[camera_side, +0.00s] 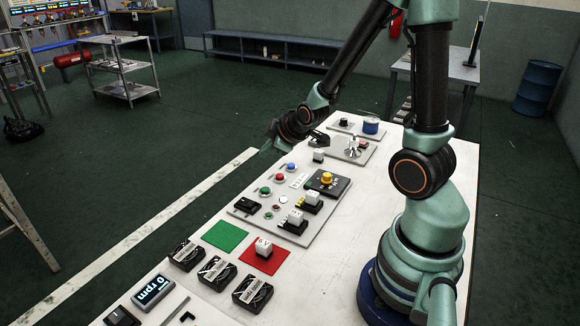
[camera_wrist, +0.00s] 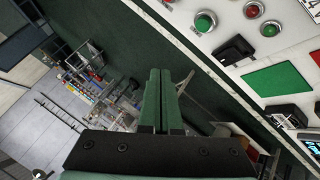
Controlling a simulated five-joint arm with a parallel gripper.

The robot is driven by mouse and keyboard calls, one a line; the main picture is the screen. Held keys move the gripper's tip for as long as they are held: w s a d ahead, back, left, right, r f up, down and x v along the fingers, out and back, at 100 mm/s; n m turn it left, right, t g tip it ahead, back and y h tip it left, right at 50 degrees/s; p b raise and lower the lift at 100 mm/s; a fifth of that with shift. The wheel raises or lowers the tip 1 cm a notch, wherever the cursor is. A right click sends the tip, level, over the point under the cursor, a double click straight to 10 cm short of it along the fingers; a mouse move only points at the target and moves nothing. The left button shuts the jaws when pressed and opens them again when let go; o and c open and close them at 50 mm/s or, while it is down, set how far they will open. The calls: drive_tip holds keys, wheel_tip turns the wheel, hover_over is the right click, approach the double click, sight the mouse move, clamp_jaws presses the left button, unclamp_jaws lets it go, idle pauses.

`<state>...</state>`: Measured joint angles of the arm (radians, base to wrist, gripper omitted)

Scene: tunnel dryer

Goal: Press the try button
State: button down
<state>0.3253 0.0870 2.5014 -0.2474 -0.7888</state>
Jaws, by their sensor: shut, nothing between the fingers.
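A grey control panel (camera_side: 310,229) lies on the white table. On it are a blue button (camera_side: 290,167), a red button (camera_side: 278,178) and a green button (camera_side: 265,190). No label reading "try" is legible, so I cannot tell which is the try button. In the wrist view a large green button (camera_wrist: 205,21), a red button (camera_wrist: 252,9) and a smaller green button (camera_wrist: 269,28) show at top right. My gripper (camera_side: 270,145) is shut and empty, above and beyond the panel's far left edge; in the wrist view its fingers (camera_wrist: 161,75) touch no button.
The panel also bears a yellow knob (camera_side: 327,177) and white-topped switches (camera_side: 295,217). A green square (camera_side: 225,236), a red square (camera_side: 264,253) and black labelled boxes (camera_side: 217,273) lie nearer the camera. A metal plate with a lever (camera_side: 352,146) is behind. Open floor lies left of the table.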

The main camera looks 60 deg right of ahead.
sight(269, 191)
drive_tip(key=shift+f, duration=4.3)
drive_tip(key=shift+f, duration=0.15)
drive_tip(key=shift+f, duration=0.3)
drive_tip(key=shift+f, duration=0.4)
drive_tip(key=shift+r, duration=0.85)
drive_tip(key=shift+r, duration=2.5)
